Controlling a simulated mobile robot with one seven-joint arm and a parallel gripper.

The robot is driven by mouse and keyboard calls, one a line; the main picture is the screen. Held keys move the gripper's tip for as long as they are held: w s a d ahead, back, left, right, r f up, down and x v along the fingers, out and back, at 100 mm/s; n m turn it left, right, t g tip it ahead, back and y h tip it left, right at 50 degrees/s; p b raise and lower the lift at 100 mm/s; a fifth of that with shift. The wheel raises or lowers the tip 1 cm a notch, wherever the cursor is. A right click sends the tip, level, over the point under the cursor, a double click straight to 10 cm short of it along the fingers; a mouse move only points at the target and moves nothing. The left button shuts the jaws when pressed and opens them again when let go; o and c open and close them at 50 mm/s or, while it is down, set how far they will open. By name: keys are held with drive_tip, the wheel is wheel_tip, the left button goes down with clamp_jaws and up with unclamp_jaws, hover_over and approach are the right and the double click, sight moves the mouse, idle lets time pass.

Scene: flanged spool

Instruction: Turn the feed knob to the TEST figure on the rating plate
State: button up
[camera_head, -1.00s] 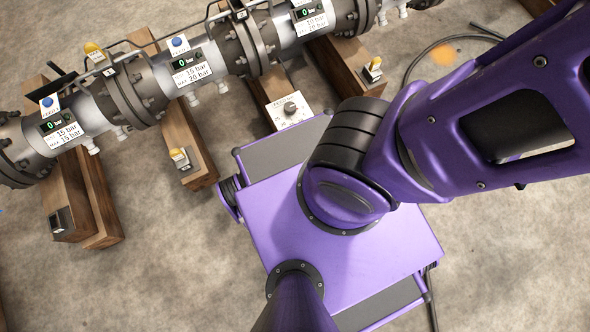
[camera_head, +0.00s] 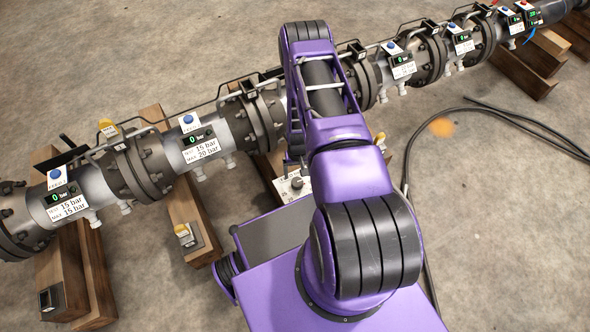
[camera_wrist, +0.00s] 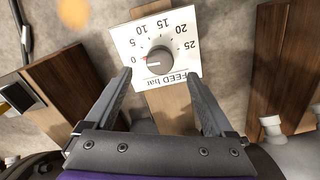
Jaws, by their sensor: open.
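The feed knob (camera_wrist: 159,60) is a grey round knob on a white dial plate (camera_wrist: 183,27) marked FEED bar, with figures from 0 to 25. Its pointer mark faces left, near 0. My gripper (camera_wrist: 157,77) is open, with its fingers apart at the near edge of the dial plate and nothing between them. In the head view the knob (camera_head: 297,183) sits on a plate beside my arm, which partly hides it. Rating plates on the pipe include one reading TEST 15 bar, MAX 15 bar (camera_head: 69,207) and one reading TEST 15 bar, MAX 20 bar (camera_head: 202,152).
The flanged pipe (camera_head: 95,186) runs diagonally on wooden beams (camera_head: 185,214), with blue buttons and displays reading 0 on its sections. A black cable (camera_head: 408,150) lies on the concrete floor at right.

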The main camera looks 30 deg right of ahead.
sight(297, 182)
wheel_tip(297, 182, down, 7)
drive_tip(key=shift+w+f+b, duration=0.1)
drive_tip(key=shift+b, duration=0.55)
drive_tip(key=c, duration=1.4)
